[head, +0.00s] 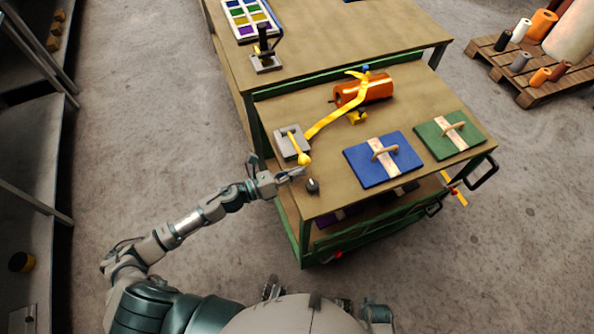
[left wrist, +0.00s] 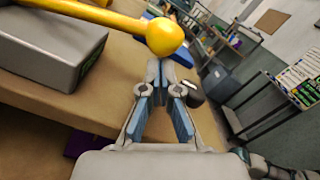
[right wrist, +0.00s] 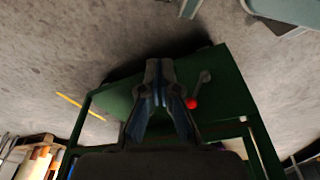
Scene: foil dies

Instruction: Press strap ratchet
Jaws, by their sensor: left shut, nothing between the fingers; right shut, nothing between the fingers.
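The strap ratchet is a grey block (head: 283,147) at the cart top's left edge, with a yellow lever ending in a round yellow knob (head: 304,159). A yellow strap (head: 335,122) runs from there over an orange foil roll (head: 377,89). In the left wrist view the grey block (left wrist: 50,50) is at left and the knob (left wrist: 165,38) hangs just beyond the fingertips. My left gripper (head: 299,171) is shut and empty, close to the knob; contact is unclear. My right gripper (right wrist: 158,68) is shut and empty in the right wrist view, above a green cart surface.
A small dark knob-like object (head: 312,186) stands near the left gripper. Blue (head: 365,170) and green (head: 433,146) handled boards lie on the right of the cart top. A red-tipped lever (right wrist: 192,103) is near the right gripper. A pallet of rolls (head: 490,47) stands at far right.

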